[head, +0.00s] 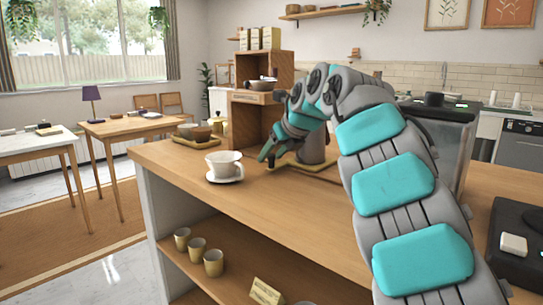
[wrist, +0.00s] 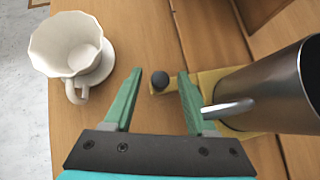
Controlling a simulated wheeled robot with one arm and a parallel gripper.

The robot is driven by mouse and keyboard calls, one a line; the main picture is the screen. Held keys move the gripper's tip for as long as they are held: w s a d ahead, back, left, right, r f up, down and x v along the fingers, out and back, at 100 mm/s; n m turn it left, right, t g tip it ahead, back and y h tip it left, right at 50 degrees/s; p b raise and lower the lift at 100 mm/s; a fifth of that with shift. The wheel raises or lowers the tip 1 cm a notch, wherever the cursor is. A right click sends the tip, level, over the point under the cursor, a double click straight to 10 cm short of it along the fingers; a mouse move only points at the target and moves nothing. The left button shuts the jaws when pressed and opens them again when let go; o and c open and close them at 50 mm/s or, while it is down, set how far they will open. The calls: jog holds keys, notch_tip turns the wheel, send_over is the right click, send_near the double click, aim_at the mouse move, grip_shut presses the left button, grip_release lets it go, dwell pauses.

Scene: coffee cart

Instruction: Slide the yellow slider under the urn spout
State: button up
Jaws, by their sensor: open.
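The yellow slider (wrist: 215,90) lies on the counter in the wrist view, with a round dark knob (wrist: 160,79) at its narrow left end. A steel vessel (wrist: 285,85) with a curved handle stands on its wide part. In the head view the slider (head: 322,173) shows partly behind my arm. A large metal body (head: 445,135), perhaps the urn, is partly behind my arm; no spout is visible.
A wooden cabinet (head: 258,115) and a tray with bowls (head: 192,140) are behind. The front counter is clear; a dark appliance (head: 520,240) is at right.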

jog(key=shift+w+a+f, duration=0.3)
jog(key=shift+w+f, duration=0.15)
jog(key=shift+f, duration=0.05)
jog(key=shift+c, duration=0.3)
grip_shut()
dwell(0.8)
